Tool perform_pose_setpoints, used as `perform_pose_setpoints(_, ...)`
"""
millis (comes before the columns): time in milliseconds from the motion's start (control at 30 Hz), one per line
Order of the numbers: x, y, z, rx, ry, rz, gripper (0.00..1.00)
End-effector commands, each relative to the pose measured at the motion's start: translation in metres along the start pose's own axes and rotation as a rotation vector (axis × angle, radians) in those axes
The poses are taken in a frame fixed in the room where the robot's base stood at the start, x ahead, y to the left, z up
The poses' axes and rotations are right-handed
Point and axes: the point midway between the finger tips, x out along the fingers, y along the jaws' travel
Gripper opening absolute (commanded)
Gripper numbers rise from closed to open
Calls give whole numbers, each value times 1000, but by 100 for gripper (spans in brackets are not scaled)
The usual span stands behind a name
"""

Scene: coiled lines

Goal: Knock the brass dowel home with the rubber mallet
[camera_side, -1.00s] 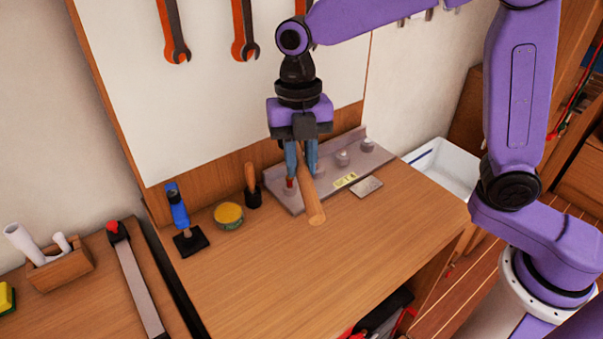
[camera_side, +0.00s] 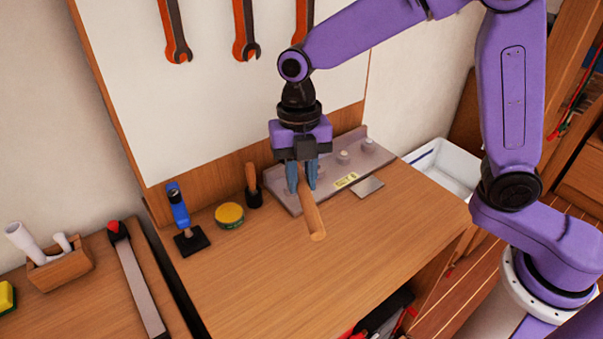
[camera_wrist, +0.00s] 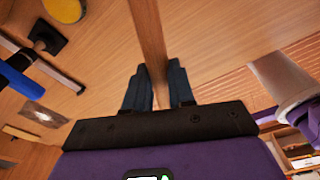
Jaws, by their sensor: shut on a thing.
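My gripper (camera_side: 304,188) is shut on a wooden handle (camera_side: 313,215), which I take to be the mallet's. The handle points toward the near edge of the bench, tilted in the side view. It also runs between my fingers in the wrist view (camera_wrist: 148,35). The mallet head is not clearly visible; my gripper may hide it. A grey metal fixture (camera_side: 291,199) with several round knobs lies behind and beside my fingers and bears a yellow label. I cannot make out the brass dowel in either view.
A yellow-lidded tin (camera_side: 229,214), a wooden-handled tool in a black base (camera_side: 251,187) and a blue tool on a black stand (camera_side: 183,220) stand left of my gripper. A small flat grey plate (camera_side: 367,188) lies right. The front of the bench is clear.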

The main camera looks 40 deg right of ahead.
Motion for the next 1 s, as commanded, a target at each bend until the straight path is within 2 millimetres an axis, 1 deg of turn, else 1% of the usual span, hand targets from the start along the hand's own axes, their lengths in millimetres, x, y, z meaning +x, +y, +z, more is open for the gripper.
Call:
perform_pose_setpoints(100,3,0,1,0,-1,1,0)
perform_pose_setpoints(400,4,0,1,0,-1,1,0)
perform_pose_setpoints(467,11,0,1,0,1,-2,0)
perform_pose_setpoints(600,41,-1,5,1,3,-5,0)
perform_pose_setpoints(700,55,0,6,1,2,-2,0)
perform_pose_setpoints(800,58,0,7,0,0,1,0)
perform_pose_setpoints(1000,58,0,7,0,0,1,0)
